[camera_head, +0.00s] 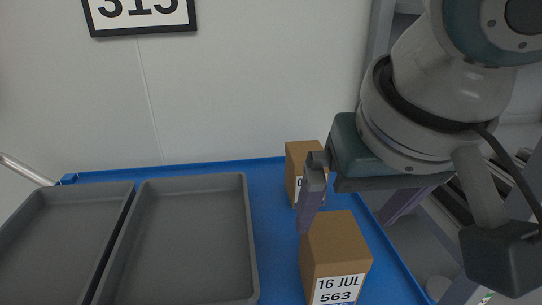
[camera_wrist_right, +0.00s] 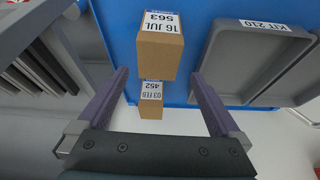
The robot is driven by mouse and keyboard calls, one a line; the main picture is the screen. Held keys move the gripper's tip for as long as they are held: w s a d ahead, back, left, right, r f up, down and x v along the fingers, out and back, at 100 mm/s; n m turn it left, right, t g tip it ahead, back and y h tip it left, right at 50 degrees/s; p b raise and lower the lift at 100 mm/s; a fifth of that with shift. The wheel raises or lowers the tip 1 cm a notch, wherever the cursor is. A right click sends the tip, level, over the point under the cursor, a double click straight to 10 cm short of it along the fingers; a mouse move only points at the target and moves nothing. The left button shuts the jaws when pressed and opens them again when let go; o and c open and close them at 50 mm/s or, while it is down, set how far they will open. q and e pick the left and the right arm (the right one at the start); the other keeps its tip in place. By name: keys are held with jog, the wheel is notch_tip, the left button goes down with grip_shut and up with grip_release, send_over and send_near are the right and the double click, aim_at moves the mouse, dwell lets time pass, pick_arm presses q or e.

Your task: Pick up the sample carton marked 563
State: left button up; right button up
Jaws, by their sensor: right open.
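The brown carton marked 563 (camera_head: 337,245) stands on the blue table, its white label reading 16 JUL 563 on the near side. It also shows in the right wrist view (camera_wrist_right: 158,53), label at the top of the picture. My right gripper (camera_head: 352,215) is open and empty, with its purple fingers pointing down above and around the far part of this carton. In the wrist view the carton lies between and just beyond the fingertips (camera_wrist_right: 160,75). No contact is visible. My left gripper is not in view.
A second brown carton, marked 03 FEB 452 (camera_wrist_right: 150,108), stands behind; in the head view it (camera_head: 300,160) is partly hidden by a finger. Two grey trays (camera_head: 250,225) (camera_head: 128,205) sit to the left on the blue table (camera_head: 270,195). A sign reading 315 (camera_head: 139,14) hangs on the wall.

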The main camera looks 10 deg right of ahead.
aim_at(336, 237)
jog(key=b+x, duration=0.1)
jog(key=x, duration=0.7)
jog(key=shift+w+d+f, duration=0.1)
jog(key=shift+f, duration=0.15)
jog(key=shift+c, duration=0.2)
jog(key=c, duration=1.1)
grip_shut()
jog(key=shift+r, duration=0.15)
